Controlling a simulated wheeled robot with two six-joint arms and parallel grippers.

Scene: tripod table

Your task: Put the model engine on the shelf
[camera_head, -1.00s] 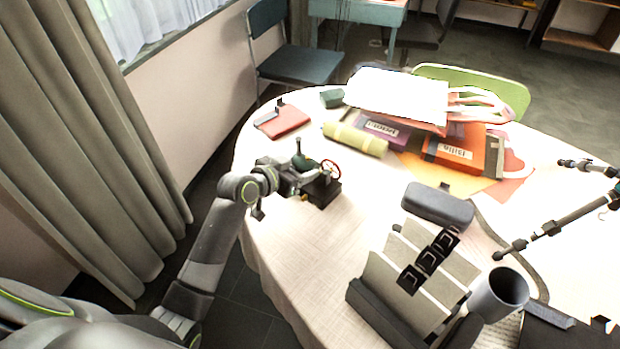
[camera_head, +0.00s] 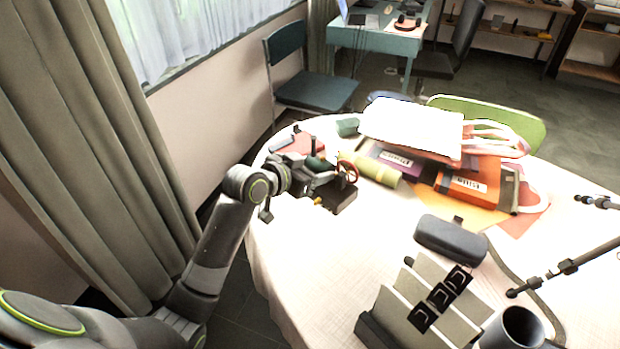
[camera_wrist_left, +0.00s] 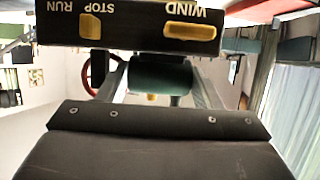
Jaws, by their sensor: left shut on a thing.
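The model engine (camera_head: 343,196) has a black base, a red spoked flywheel (camera_head: 348,171) and a dark green cylinder. My left gripper (camera_head: 312,179) is shut on it near the left edge of the round table. In the left wrist view the engine's black base (camera_wrist_left: 130,28), with STOP, RUN and WIND lettering and brass tabs, crosses the top. The green cylinder (camera_wrist_left: 160,76) sits between my fingers. The engine appears raised off the cloth. A wooden shelf (camera_head: 511,34) stands at the far back right. My right gripper is out of view.
The table (camera_head: 280,270) holds a yellow-green roll (camera_head: 372,168), stacked books and a white bag (camera_head: 412,125) just beyond the engine. A grey case (camera_head: 450,238), a file holder and a mug (camera_head: 515,330) stand nearer. A blue chair (camera_head: 312,92) and curtain are left.

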